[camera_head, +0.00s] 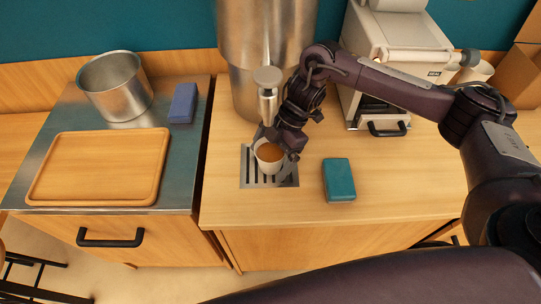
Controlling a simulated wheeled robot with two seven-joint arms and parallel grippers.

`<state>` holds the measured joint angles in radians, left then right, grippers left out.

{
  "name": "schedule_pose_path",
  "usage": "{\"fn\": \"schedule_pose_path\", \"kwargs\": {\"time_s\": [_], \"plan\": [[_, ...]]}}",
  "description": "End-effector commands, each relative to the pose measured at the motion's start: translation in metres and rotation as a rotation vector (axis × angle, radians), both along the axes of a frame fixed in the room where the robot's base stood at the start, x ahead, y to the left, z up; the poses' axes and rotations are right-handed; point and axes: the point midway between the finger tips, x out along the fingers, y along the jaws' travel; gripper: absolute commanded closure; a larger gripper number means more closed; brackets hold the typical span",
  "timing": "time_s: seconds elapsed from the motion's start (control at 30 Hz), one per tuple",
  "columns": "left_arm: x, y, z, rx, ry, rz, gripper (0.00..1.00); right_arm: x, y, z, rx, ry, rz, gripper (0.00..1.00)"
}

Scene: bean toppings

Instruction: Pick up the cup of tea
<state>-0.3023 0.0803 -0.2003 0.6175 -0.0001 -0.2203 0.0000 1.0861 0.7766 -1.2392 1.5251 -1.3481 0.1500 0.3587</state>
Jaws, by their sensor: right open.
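The cup of tea (269,157) is white with brown liquid in it. It stands upright on the metal drip grate (247,180) under the tap of the large metal dispenser (268,40). My right gripper (277,147) reaches down at the cup from the upper right, with its fingers at the cup's rim and sides. It is open. Whether the fingers touch the cup cannot be told. My left gripper is not in view.
The tap (267,78) hangs close above the cup. A teal sponge (339,180) lies right of the grate. A white machine (395,45) stands behind. On the left are a wooden tray (98,200), a metal pot (115,85) and a blue sponge (183,103). The front right counter is clear.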

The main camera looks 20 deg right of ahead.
Motion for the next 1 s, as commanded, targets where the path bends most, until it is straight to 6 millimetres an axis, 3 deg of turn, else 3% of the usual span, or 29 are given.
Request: {"fn": "schedule_pose_path", "kwargs": {"time_s": [0.17,0.6,1.0], "plan": [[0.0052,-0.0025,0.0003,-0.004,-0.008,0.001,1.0,0.0003,0.0,-0.0003,0.0,-0.001,0.0,0.05],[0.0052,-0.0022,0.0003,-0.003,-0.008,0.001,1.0,0.0005,-0.0001,0.0002,0.0,-0.001,0.0,0.6],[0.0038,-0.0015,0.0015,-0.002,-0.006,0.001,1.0,0.0008,-0.0001,0.0019,0.002,-0.002,0.0,0.6]]}}
